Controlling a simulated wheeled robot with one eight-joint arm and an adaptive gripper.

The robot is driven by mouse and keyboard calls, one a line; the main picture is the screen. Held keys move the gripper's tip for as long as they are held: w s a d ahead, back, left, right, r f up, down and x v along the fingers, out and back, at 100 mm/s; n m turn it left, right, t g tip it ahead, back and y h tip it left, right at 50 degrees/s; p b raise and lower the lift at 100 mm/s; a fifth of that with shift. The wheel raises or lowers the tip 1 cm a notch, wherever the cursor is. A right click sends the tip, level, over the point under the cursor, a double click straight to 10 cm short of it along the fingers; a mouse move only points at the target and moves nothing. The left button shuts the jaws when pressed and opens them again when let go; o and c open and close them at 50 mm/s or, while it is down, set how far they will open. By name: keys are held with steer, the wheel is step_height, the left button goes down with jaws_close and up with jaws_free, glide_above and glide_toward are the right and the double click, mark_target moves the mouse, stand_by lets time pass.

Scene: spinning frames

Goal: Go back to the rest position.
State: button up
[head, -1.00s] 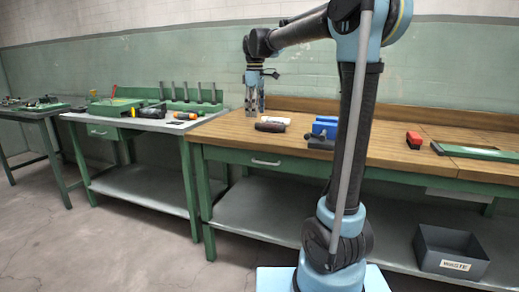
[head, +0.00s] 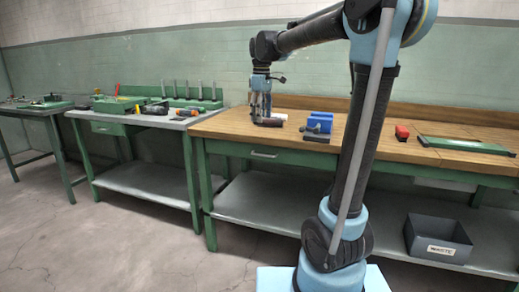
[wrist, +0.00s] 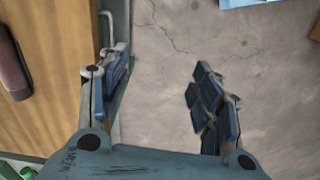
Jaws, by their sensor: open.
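My gripper (head: 260,120) hangs from my bent arm, pointing down, and in the head view it overlaps the left part of the wooden workbench (head: 230,128). In the wrist view the gripper (wrist: 160,82) has its two fingers well apart with nothing between them. The concrete floor (wrist: 165,30) shows below the gap. The bench top (wrist: 50,60) with its green edge lies to the left of the fingers. A dark brown cylinder (wrist: 12,65) lies on the bench, apart from the fingers; it also shows beside the gripper in the head view (head: 270,123).
A blue vise-like block (head: 319,123), a red object (head: 402,132) and a green tray (head: 465,145) sit on the wooden bench. A grey waste bin (head: 438,240) is on the lower shelf. A tool bench (head: 145,120) stands left. Floor at the left is clear.

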steer(key=s+d+f+m+t, duration=0.1)
steer(key=s+d+f+m, duration=0.5)
steer(key=s+d+f, duration=0.3)
steer(key=s+d+f+m+t, duration=0.1)
steer(key=s+d+f+m, duration=0.5)
steer(key=s+f, duration=1.1)
steer(key=s+d, duration=0.3)
steer(key=shift+d, duration=0.15)
